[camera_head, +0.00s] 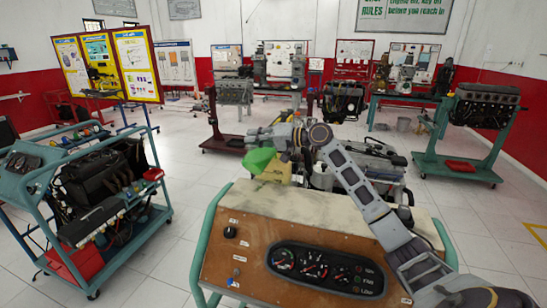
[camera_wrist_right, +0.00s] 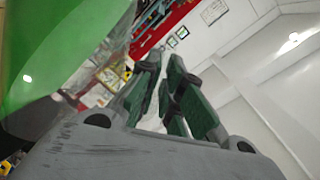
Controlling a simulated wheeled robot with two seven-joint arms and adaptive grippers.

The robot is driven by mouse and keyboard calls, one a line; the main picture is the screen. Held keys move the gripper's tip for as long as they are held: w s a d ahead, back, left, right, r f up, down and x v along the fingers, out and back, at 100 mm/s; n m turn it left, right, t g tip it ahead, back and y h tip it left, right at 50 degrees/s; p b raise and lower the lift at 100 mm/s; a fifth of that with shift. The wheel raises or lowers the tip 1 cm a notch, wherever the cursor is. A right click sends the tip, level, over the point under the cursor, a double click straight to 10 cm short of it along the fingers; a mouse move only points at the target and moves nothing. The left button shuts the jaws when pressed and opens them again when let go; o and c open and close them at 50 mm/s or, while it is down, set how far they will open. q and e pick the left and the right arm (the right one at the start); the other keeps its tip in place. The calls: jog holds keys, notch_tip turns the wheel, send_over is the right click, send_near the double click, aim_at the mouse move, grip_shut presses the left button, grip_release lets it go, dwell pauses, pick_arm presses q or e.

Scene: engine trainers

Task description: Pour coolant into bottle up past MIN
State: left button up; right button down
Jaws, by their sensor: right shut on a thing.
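My right gripper (camera_head: 264,138) is above the back of the engine trainer, its arm reaching in from the lower right. In the right wrist view the container (camera_wrist_right: 60,50) is large, green and shiny at the upper left, beside the fingers (camera_wrist_right: 168,85). Its opening and any liquid stream cannot be made out. A pale, rounded vessel (camera_head: 322,178) stands right of the container and may be the bottle; its MIN mark is too small to see. My left gripper is not in view.
The trainer's wooden panel (camera_head: 225,262) with gauges (camera_head: 325,268) stands in front, with a flat pale top (camera_head: 300,208). Engine parts (camera_head: 375,165) crowd behind it. Another engine stand (camera_head: 95,200) is at left, a green stand (camera_head: 450,145) at right. The floor between is clear.

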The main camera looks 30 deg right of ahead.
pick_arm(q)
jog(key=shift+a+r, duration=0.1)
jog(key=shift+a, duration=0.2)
pick_arm(e)
jog(key=shift+w+d+r+m, duration=0.1)
jog(key=shift+d+r+m, duration=0.15)
jog(key=shift+d+m, duration=0.05)
dwell(0.6)
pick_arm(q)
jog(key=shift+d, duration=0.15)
pick_arm(e)
jog(key=shift+d, duration=0.1)
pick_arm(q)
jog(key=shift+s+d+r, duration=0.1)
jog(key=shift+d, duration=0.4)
pick_arm(e)
jog(key=shift+r, duration=0.1)
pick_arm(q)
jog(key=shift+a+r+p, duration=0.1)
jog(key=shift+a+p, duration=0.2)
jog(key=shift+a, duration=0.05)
pick_arm(e)
jog(key=shift+w+d+r+m, duration=0.1)
jog(key=shift+d+r+m, duration=0.1)
jog(key=shift+m, duration=0.1)
